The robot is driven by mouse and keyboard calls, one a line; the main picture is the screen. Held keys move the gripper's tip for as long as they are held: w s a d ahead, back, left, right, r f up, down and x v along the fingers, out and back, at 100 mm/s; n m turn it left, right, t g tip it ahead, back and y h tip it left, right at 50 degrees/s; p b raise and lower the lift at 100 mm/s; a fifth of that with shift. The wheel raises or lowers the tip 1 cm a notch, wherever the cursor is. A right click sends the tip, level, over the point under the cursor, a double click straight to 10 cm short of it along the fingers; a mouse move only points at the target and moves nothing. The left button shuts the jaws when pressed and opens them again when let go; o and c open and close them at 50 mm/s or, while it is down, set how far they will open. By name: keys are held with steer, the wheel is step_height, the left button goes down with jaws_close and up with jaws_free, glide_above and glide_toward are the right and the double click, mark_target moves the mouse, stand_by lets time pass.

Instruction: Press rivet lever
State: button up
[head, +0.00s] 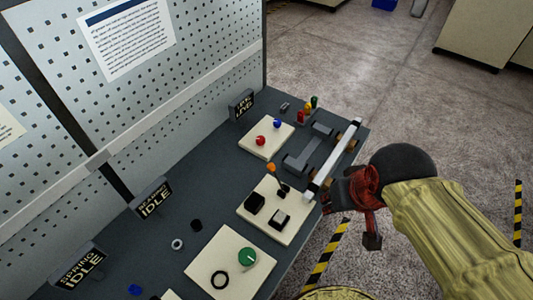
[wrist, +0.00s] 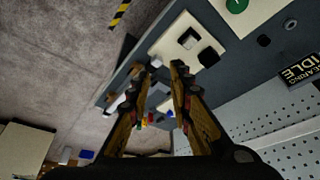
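A long pale bar with brown ends (head: 334,158), which looks like the rivet lever, runs along the right edge of the dark workbench (head: 210,155). I cannot be sure that it is the lever. A grey frame (head: 306,147) lies beside it on the bench. My gripper (head: 330,192) is just right of the bar's near end, at the bench edge; I cannot tell whether it touches. In the wrist view my two fingers (wrist: 165,68) stand apart with nothing clearly held between them. A finger hides part of the pale bar there.
A cream panel with black blocks (head: 270,208) is left of my gripper. Another panel carries a red and a blue knob (head: 277,124). A panel with a green dial (head: 246,257) is nearer. Coloured lamps (head: 309,108) stand at the far end. Open floor lies right.

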steer(key=w+a+g+p, duration=0.1)
steer(key=w, duration=0.1)
steer(key=w+a+n+p, duration=0.1)
steer(key=w+p, duration=0.1)
steer(key=w+a+g+p, duration=0.1)
steer(key=w+a, duration=0.1)
steer(key=shift+w+r+g, duration=0.1)
steer(key=shift+g, duration=0.2)
jaws_close()
steer(key=w+a+f+n+h+p, duration=0.1)
steer(key=w+a+f+p, duration=0.2)
steer(key=w, duration=0.5)
steer(key=w+a+f+n+g+p, duration=0.1)
steer(key=w+a+f+p, duration=0.2)
steer(key=w+a, duration=0.3)
steer(key=w+a+f+n+h+p, duration=0.1)
steer(key=w+a+f+p, duration=0.2)
steer(key=w, duration=0.9)
steer(key=shift+w+a+f+n+h, duration=0.25)
steer(key=shift+a+f+n+h, duration=0.05)
steer(key=shift+a+f, duration=0.65)
